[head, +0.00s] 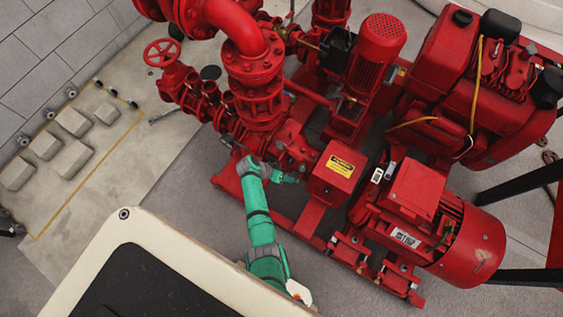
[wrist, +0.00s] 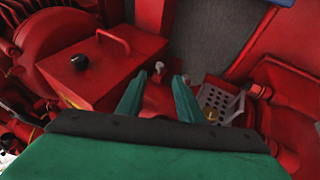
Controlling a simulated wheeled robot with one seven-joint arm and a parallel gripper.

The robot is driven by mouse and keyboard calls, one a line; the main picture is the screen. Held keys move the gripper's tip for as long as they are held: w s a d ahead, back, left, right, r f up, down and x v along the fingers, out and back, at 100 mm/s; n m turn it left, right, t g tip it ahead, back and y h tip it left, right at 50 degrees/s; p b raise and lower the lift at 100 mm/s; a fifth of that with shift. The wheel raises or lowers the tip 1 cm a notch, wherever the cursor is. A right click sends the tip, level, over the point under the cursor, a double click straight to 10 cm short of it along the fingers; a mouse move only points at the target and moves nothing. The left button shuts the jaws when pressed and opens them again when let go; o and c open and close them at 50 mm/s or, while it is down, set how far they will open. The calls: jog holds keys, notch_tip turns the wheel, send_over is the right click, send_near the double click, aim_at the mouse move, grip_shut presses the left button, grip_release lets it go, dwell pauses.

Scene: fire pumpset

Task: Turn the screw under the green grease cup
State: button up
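My gripper (wrist: 158,80) reaches in among the red pump parts. Its two green fingers stand apart in the wrist view, with nothing gripped between them. A small pale fitting (wrist: 158,67) shows just beyond the gap between the fingertips; I cannot tell whether it is the screw. A small brass-coloured piece (wrist: 211,115) sits right of the right finger, by a perforated grey plate (wrist: 216,99). No green grease cup can be made out in either view. In the head view my gripper (head: 289,177) is beside the red pump, left of a red box with a yellow label.
The red box (head: 335,172) stands close to my gripper; its top with a black knob (wrist: 80,62) and handle fills the wrist view's upper left. A red motor (head: 440,230) lies right. Red pipes (head: 250,60) rise behind. Open floor (head: 180,205) is left.

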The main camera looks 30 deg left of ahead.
jog(key=shift+v, duration=1.55)
jog(key=s+d+f+y, duration=0.3)
jog(key=s+d, duration=0.1)
jog(key=s, duration=0.4)
jog(key=s+d+r+t+y, duration=0.3)
jog(key=s+d+r, duration=0.2)
jog(key=s+r, duration=0.15)
jog(key=s+d+r+t, duration=0.2)
jog(key=s+d+r, duration=0.1)
jog(key=r, duration=0.9)
jog(key=s+d+r+t, duration=0.3)
jog(key=d+r, duration=0.1)
jog(key=r, duration=0.8)
jog(key=s+d+r+t+h, duration=0.1)
jog(key=s+d+r+t, duration=0.2)
jog(key=r, duration=0.9)
jog(key=shift+s+d+r+m, duration=0.3)
jog(key=shift+d+r, duration=0.05)
jog(key=shift+d, duration=0.5)
jog(key=shift+s+a, duration=0.1)
